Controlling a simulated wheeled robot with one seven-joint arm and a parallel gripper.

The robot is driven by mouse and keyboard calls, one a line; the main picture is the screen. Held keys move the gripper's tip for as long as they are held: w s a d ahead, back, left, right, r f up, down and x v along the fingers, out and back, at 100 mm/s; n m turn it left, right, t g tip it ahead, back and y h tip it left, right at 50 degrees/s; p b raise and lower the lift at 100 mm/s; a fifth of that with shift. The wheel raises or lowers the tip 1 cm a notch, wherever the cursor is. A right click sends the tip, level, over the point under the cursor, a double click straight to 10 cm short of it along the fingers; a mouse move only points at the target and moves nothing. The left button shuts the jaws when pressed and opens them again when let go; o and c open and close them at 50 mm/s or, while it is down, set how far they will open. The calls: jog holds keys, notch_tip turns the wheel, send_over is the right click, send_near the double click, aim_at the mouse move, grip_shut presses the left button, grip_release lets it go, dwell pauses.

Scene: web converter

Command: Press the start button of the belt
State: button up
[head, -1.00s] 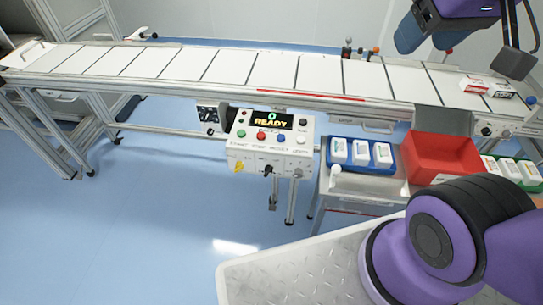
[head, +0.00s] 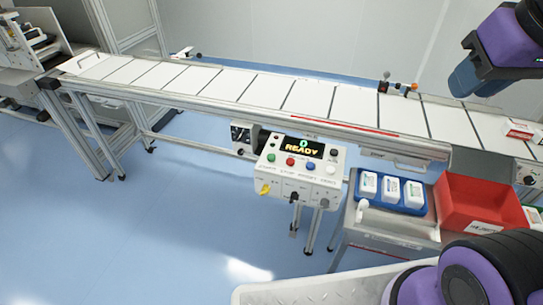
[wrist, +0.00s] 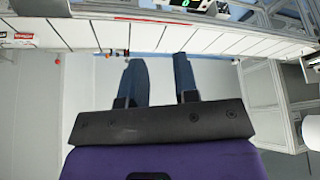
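The control box (head: 300,170) hangs at the front side of the belt (head: 260,92), left of the blue tray in the head view. Its display (head: 304,147) reads READY. A row of buttons sits below it: the green start button (head: 271,157) at the left, then a red stop button (head: 290,162), a blue button (head: 311,165) and a white one (head: 331,169). My gripper (wrist: 160,80) is open and empty in the wrist view, its two dark blue fingers apart. In the head view it is at the upper right, well away from the box.
A blue tray (head: 361,204) with white containers and a red bin (head: 452,208) stand right of the box. A small red and white carton (head: 519,130) lies on the belt's right end. Floor left of the box is clear.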

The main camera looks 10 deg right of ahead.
grip_shut()
dwell(1.4)
